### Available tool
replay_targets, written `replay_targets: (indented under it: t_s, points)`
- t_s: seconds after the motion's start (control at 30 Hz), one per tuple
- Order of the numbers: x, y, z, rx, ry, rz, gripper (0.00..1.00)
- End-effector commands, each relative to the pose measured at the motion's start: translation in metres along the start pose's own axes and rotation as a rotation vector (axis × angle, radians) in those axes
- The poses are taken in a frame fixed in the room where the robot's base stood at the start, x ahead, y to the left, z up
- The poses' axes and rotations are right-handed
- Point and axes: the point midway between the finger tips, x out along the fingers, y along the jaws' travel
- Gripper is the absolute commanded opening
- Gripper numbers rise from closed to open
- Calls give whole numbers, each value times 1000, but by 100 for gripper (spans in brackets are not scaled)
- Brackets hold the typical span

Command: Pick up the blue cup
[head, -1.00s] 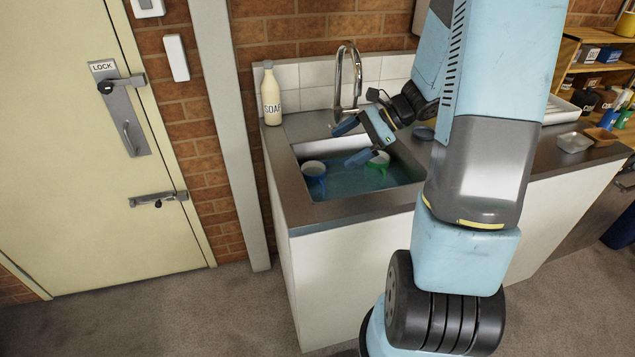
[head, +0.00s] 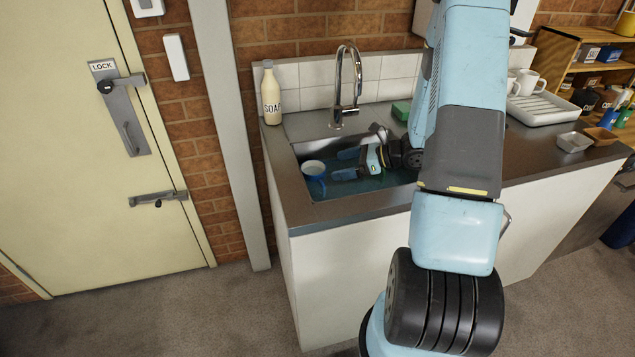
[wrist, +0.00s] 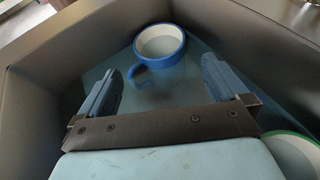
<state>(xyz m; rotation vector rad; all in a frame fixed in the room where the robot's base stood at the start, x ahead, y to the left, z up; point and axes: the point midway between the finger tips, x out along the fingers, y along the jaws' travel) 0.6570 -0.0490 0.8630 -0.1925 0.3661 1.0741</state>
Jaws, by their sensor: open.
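The blue cup (head: 314,170) stands in the water at the left end of the sink (head: 305,191). Its inside is white and its mouth faces up. In the wrist view the blue cup (wrist: 160,50) is ahead of my gripper (wrist: 160,88), roughly centred beyond the fingertips, with its handle turned toward the lower left. In the head view my gripper (head: 340,164) is low in the sink, to the right of the cup, fingers pointing left at it. The jaws are open with nothing between them, and a gap to the cup shows.
A green cup (wrist: 291,150) is partly in view beside my gripper at the lower right of the wrist view. The sink walls enclose the space closely. The tap (head: 345,85) rises behind the sink, and a soap bottle (head: 271,95) stands at the back left corner.

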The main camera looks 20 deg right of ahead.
Motion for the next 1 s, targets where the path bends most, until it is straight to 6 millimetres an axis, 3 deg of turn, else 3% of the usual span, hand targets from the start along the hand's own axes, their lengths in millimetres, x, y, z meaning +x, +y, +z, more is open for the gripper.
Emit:
replay_targets:
  t_s: [0.1,0.37,0.7,1.0]
  points:
    - [16,0,0,0,0,2,100]
    - [31,0,0,-1,0,0,100]
    - [74,0,0,-1,0,1,100]
    - [81,-1,0,-1,0,-2,100]
